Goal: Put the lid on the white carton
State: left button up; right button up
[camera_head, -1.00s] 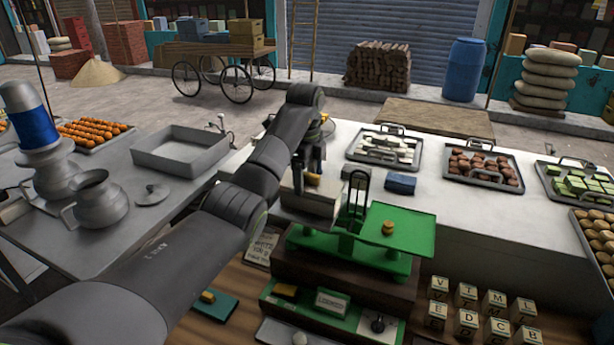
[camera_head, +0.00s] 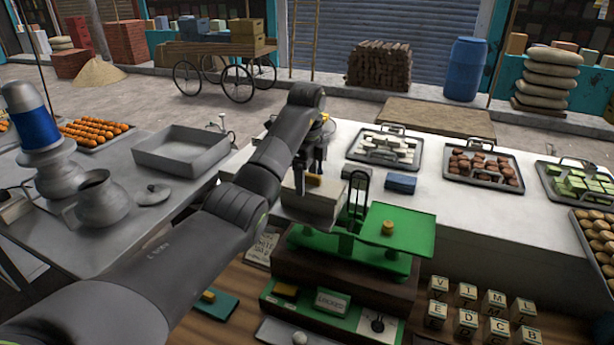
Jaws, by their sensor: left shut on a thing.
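A pale, boxy white carton (camera_head: 312,203) sits at the left pan of the green balance scale (camera_head: 345,243). A flat pale lid with a brass-coloured knob (camera_head: 314,180) appears to be on top of it, directly under my left gripper (camera_head: 313,172). The gripper points down and is shut on the lid's knob. The seam between lid and carton is too small to tell, so I cannot say whether the lid is fully seated. My right gripper is not in view.
A brass weight (camera_head: 388,228) stands on the scale's right green pan. Lettered blocks (camera_head: 466,320) stand at the front right. A blue box (camera_head: 401,183) and trays of sweets (camera_head: 386,147) lie on the white counter. Metal pots (camera_head: 98,197) stand on the left table.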

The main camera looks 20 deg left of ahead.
pick_arm(q)
jog(key=shift+f, duration=0.75)
dwell(1.1)
jog(key=o, duration=1.3)
